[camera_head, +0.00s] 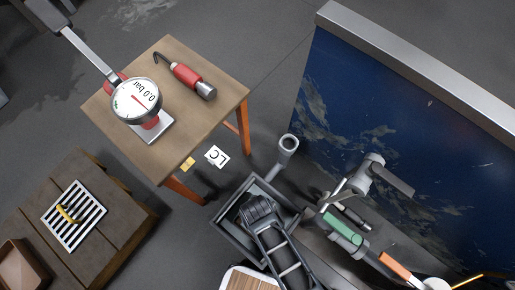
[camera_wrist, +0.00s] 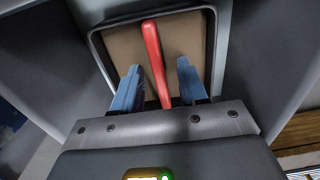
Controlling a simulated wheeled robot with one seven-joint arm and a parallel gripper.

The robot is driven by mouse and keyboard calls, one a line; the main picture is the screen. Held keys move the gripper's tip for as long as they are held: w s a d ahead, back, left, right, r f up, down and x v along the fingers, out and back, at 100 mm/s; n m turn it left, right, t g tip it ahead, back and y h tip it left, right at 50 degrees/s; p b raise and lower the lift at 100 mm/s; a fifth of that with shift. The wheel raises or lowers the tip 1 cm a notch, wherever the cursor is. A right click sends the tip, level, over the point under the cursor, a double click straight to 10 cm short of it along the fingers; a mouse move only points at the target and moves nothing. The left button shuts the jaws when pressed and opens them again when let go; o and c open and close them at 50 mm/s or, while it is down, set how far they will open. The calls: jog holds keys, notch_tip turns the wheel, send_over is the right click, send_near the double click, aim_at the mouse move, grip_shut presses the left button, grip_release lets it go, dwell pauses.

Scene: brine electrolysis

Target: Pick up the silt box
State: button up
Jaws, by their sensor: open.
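The silt box appears to be the dark-rimmed box (camera_wrist: 212,42) with a flat brown inside in the wrist view. A red bar-shaped handle (camera_wrist: 152,45) runs lengthwise over its middle. My gripper (camera_wrist: 158,67) is open, with one blue finger on each side of the red handle. Gaps show between the handle and both fingers, and nothing is gripped. In the head view my arm reaches down into a grey open-topped basin (camera_head: 231,229). My arm hides the gripper tips and the box there.
A wooden table (camera_head: 186,58) holds a pressure gauge (camera_head: 137,101) and a red-handled tool (camera_head: 187,77). A low wooden platform (camera_head: 112,200) carries a grate (camera_head: 73,216). A tall blue panel (camera_head: 385,100) stands right of the basin. A grey upright pipe (camera_head: 287,146) stands close to the basin.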

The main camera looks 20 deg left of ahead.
jog(key=shift+f, duration=0.5)
jog(key=shift+c, duration=0.2)
grip_shut()
